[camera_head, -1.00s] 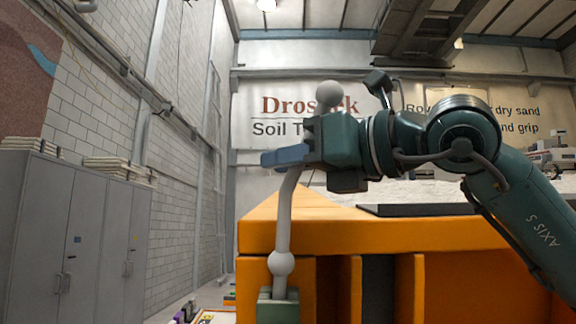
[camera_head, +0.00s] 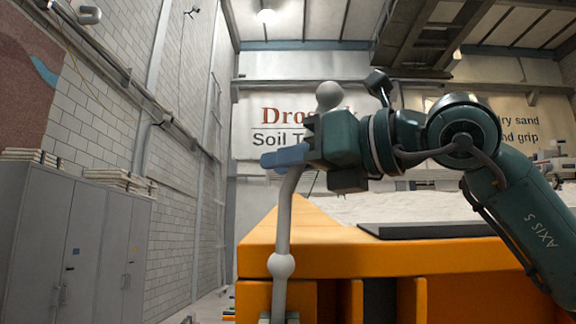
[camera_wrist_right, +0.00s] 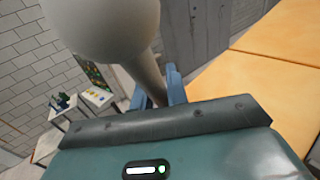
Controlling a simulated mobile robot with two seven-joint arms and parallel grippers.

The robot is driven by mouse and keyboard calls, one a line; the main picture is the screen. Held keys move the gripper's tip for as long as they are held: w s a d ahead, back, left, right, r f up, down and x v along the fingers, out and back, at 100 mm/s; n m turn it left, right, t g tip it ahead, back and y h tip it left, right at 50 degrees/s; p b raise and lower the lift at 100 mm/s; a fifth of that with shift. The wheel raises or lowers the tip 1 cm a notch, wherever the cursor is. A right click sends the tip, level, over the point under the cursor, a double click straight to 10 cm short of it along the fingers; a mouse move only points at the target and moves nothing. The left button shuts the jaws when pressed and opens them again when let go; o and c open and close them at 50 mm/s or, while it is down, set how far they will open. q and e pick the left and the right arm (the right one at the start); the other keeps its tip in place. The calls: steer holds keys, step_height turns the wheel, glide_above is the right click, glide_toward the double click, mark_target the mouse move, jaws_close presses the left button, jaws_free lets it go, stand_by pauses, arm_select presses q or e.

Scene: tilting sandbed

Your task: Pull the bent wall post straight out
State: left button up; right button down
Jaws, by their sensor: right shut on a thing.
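The bent wall post (camera_head: 283,225) is a pale grey rod with a round knob at its top and another lower down. It bends near the grip. Its lower end goes down to a green socket (camera_head: 264,320) at the front left of the orange box, cut by the picture's bottom edge. My right gripper (camera_head: 285,159) is shut on the post below the top knob, its blue fingers around the rod. In the right wrist view the post (camera_wrist_right: 148,78) passes between the fingers (camera_wrist_right: 158,92), with the large knob close to the camera. My left gripper is not in view.
The orange box (camera_head: 370,262) holds pale sand (camera_head: 410,207), with a dark plate (camera_head: 435,229) near its front edge. Grey cabinets (camera_head: 85,240) stand along the left wall. The floor between cabinets and box looks mostly open.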

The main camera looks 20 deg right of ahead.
steer(key=shift+s+r, duration=0.15)
steer(key=shift+r, duration=0.4)
steer(key=shift+s+a+r+p, duration=0.1)
steer(key=shift+s+r+p, duration=0.1)
steer(key=shift+r+p, duration=1.1)
steer(key=shift+r, duration=0.2)
steer(key=shift+s+b, duration=0.1)
steer(key=shift+b, duration=0.2)
